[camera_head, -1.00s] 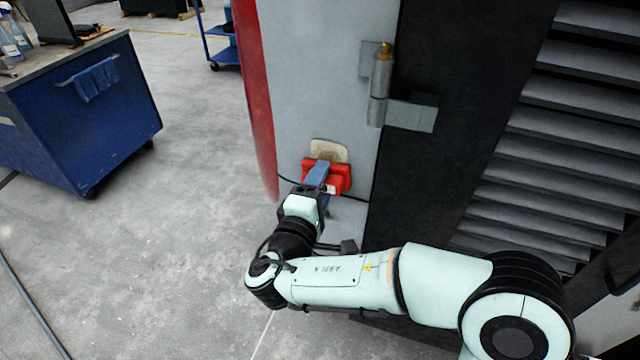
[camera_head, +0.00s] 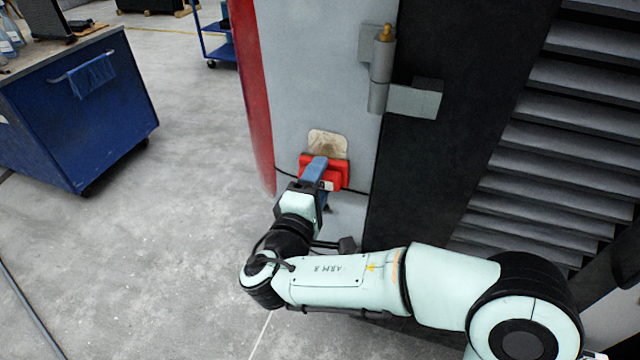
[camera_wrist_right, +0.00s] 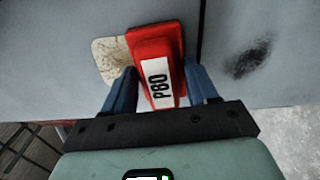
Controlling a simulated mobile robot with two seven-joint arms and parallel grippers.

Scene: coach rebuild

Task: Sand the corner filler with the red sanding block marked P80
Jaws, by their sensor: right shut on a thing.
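The red sanding block (camera_head: 338,173) is in my right gripper (camera_head: 316,172), held at the grey corner panel of the coach (camera_head: 310,80). In the right wrist view the block (camera_wrist_right: 155,45) shows a white label reading P80, between the two blue fingers of the gripper (camera_wrist_right: 160,88). The beige filler patch (camera_head: 328,144) lies on the panel just above the block. The wrist view also shows the filler (camera_wrist_right: 112,58) to the left of the block, partly hidden behind it. I cannot tell whether the block touches the panel. My left gripper is not in view.
A metal hinge (camera_head: 380,80) and its bracket stick out right of the filler. A dark louvred panel (camera_head: 550,130) lies farther right. A dark smudge (camera_wrist_right: 248,58) marks the panel in the wrist view. A blue workbench (camera_head: 80,115) stands left, with clear floor between.

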